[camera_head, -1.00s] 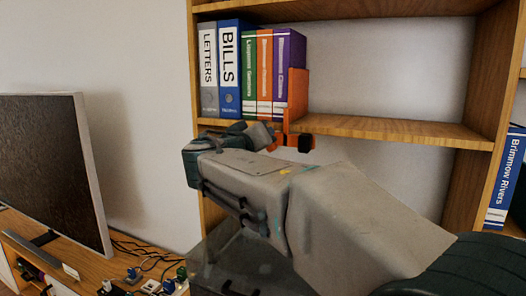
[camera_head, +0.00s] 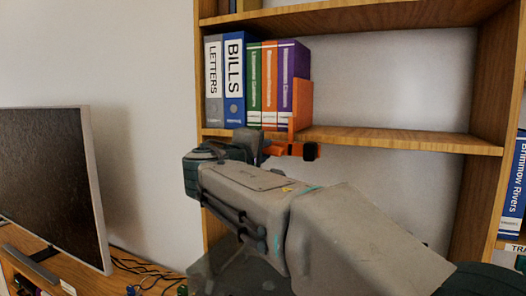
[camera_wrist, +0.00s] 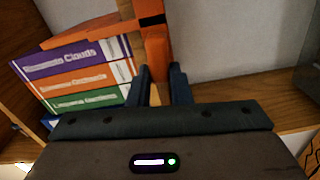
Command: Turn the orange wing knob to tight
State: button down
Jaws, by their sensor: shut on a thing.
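An orange bookend-like bracket (camera_head: 301,103) stands on the shelf at the right end of the binders. It also shows in the wrist view (camera_wrist: 155,48), with a black band near the top. Below the shelf edge, an orange part (camera_head: 284,149) with a black end juts to the right. My gripper (camera_wrist: 162,80) has its dark fingers close together at the bracket's lower end, shut on what appears to be the orange wing knob. The knob is mostly hidden between the fingers, so its angle cannot be told. In the head view, my wrist partly hides the grip.
Several upright binders (camera_head: 234,80) stand left of the bracket. The wooden shelf (camera_head: 400,140) is bare to the right. A television (camera_head: 55,180) stands at the left, with cables (camera_head: 145,270) beside it. A blue binder (camera_head: 514,185) is at the right edge.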

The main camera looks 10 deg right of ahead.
jog(key=shift+f+n, duration=0.15)
jog(key=shift+n, duration=0.45)
jog(key=c, duration=1.3)
grip_release()
jog(key=shift+a, duration=0.1)
jog(key=b+v, duration=0.1)
jog(key=v, duration=1.2)
jog(key=shift+s+a, duration=0.25)
jog(key=shift+s, duration=0.1)
